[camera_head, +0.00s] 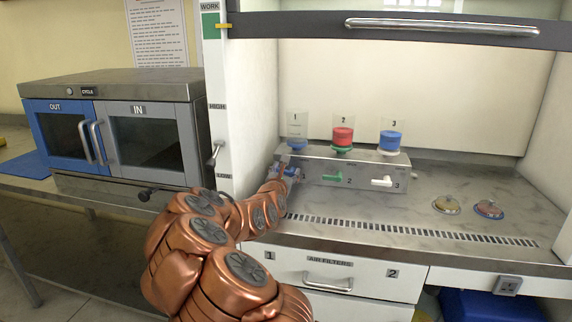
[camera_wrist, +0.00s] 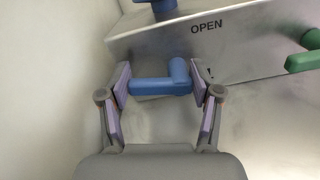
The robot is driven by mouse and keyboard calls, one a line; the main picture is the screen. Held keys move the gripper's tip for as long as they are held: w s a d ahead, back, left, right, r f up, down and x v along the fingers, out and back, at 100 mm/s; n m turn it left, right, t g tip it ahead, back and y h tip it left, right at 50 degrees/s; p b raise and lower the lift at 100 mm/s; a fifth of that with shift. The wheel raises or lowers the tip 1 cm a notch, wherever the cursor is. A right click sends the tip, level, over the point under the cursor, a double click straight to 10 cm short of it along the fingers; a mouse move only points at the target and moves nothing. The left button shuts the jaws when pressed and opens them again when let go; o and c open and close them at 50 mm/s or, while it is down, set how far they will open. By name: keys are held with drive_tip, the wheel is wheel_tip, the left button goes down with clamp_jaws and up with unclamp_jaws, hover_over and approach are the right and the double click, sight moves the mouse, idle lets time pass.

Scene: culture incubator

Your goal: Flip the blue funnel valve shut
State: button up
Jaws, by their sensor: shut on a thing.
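The blue funnel valve (camera_wrist: 160,86) is an L-shaped blue handle on the front of the metal funnel box (camera_wrist: 225,55). Its lever lies crosswise, pointing left from its elbow in the wrist view. My gripper (camera_wrist: 161,84) has one finger at each end of the lever and is shut on it. In the head view, my gripper (camera_head: 284,171) is at the left end of the box and partly covers the blue valve (camera_head: 291,172). The word OPEN (camera_wrist: 206,26) is printed above the valve.
A green valve (camera_head: 333,177) and a white valve (camera_head: 382,182) are to the right on the same box. The cabinet's left wall (camera_wrist: 50,70) is close to my gripper. The bench to the right is mostly clear.

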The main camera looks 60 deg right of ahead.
sight(284, 173)
drive_tip(key=shift+w+a+r+n+p, duration=0.15)
drive_tip(key=shift+n+p, duration=0.45)
drive_tip(key=shift+p, duration=2.2)
drive_tip(key=shift+f+n+p, duration=0.4)
drive_tip(key=shift+n+p, duration=0.3)
drive_tip(key=shift+p, duration=0.5)
drive_tip(key=o, duration=1.2)
drive_tip(key=shift+c, duration=0.2)
drive_tip(key=shift+v, duration=3.75)
